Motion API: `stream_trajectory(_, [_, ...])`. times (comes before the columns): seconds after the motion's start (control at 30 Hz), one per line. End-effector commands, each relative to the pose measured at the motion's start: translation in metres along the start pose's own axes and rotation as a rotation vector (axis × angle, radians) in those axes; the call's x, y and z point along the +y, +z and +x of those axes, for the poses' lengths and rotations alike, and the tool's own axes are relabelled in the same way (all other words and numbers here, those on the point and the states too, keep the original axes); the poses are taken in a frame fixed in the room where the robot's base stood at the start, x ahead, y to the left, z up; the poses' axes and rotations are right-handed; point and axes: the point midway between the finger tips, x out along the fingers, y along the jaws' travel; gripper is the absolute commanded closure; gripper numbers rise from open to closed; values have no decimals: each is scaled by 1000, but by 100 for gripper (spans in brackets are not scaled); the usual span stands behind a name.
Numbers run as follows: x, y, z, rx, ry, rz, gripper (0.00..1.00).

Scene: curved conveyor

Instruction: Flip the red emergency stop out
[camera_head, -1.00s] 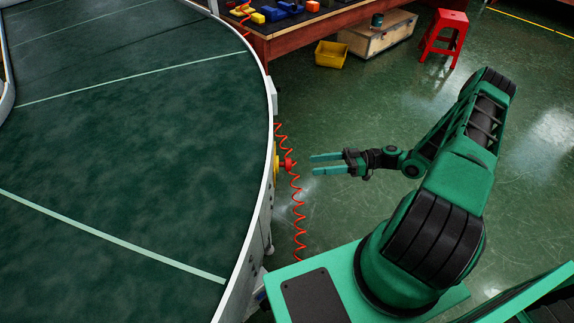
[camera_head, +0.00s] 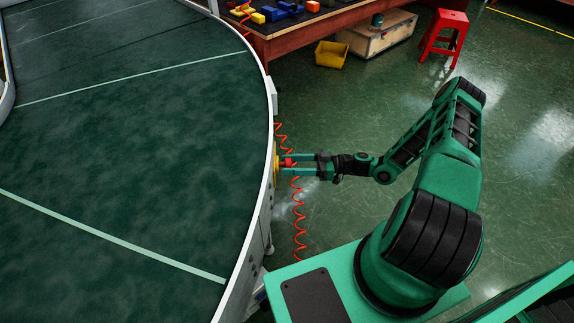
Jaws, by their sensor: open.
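The red emergency stop (camera_head: 286,162) sits on a yellow base (camera_head: 277,165) on the outer side of the curved conveyor (camera_head: 271,190). My gripper (camera_head: 284,165) reaches in from the right with its two green fingers apart. The fingers lie on either side of the red button, with their tips close to the yellow base. Whether either finger touches the button cannot be told from this view. Part of the button is hidden by the fingers.
A red coiled cord (camera_head: 298,215) hangs beside the conveyor, close to my fingers. A wooden workbench (camera_head: 300,38) with several coloured parts stands at the back. A yellow bin (camera_head: 331,55), a wooden crate (camera_head: 378,36) and a red stool (camera_head: 444,35) stand on the floor beyond.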

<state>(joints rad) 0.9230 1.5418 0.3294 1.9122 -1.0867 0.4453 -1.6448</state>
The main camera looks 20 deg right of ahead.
Motion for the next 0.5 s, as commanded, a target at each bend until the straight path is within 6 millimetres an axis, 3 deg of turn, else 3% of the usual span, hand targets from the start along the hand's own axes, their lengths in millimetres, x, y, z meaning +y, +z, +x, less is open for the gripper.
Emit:
stream_trajectory(0.4, [0,0,8,0,1,0,45])
stream_trajectory(0.5, [0,0,8,0,1,0,69])
